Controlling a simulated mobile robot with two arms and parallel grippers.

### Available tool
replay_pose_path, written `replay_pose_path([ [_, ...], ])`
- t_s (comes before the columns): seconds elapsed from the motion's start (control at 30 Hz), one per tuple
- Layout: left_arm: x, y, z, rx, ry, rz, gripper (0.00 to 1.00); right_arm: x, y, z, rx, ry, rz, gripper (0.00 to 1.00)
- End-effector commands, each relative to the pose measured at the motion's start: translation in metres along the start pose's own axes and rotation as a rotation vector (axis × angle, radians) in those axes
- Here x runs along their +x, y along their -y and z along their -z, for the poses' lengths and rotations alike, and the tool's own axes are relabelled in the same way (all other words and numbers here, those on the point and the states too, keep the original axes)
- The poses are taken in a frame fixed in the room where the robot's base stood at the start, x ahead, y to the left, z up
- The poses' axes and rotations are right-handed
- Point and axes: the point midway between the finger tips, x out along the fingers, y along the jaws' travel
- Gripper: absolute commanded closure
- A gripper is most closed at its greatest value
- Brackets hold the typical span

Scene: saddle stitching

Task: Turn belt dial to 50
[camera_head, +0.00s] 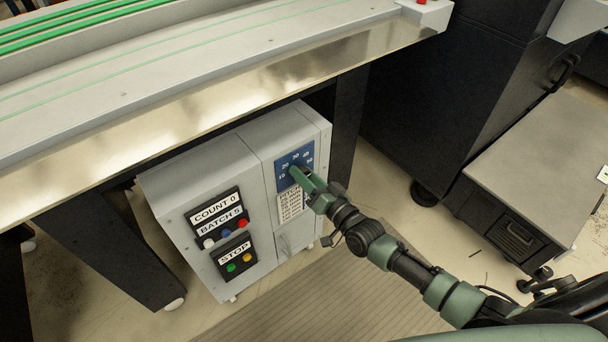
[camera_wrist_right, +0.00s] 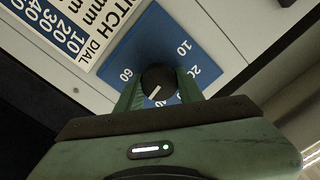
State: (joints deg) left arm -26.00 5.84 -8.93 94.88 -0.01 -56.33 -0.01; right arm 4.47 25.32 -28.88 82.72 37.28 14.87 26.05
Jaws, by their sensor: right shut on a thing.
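The belt dial is a round black knob (camera_wrist_right: 158,82) with a white pointer line, on a blue number plate (camera_head: 287,159) on the front of a grey control box (camera_head: 256,147). My right gripper (camera_head: 302,176) is shut on the knob, with one green finger on each side of it in the right wrist view (camera_wrist_right: 159,91). There the white line points to the lower left, between the 60 and a partly covered number below the knob. The left finger hides the plate where the line points. In the head view the gripper covers the knob. My left gripper is out of view.
The box also has a panel reading COUNT 0 and BATCH 5 (camera_head: 216,214), and a STOP panel (camera_head: 235,255) with coloured buttons. A metal-edged conveyor table (camera_head: 200,115) overhangs the box. A grey-topped drawer cabinet (camera_head: 535,165) stands at the right. Floor in front is open.

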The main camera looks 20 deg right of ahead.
Motion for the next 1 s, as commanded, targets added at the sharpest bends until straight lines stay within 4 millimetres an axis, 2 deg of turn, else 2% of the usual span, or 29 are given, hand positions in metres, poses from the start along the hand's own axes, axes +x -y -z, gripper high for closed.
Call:
replay_pose_path([
  [0.3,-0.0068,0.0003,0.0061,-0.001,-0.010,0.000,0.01,-0.0007,-0.0014,-0.0018,0.110,0.003,-0.002,1.00],
  [0.8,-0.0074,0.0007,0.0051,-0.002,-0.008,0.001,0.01,-0.0008,-0.0013,-0.0020,0.126,0.004,-0.002,1.00],
  [0.83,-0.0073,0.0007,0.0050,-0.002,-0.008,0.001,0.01,-0.0008,-0.0013,-0.0020,0.126,0.004,-0.002,0.60],
  [0.9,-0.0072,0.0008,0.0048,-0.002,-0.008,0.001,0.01,-0.0007,-0.0012,-0.0019,0.126,0.004,-0.002,0.41],
  [1.0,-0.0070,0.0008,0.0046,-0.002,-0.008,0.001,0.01,-0.0005,-0.0010,-0.0014,0.126,0.003,-0.002,0.41],
])
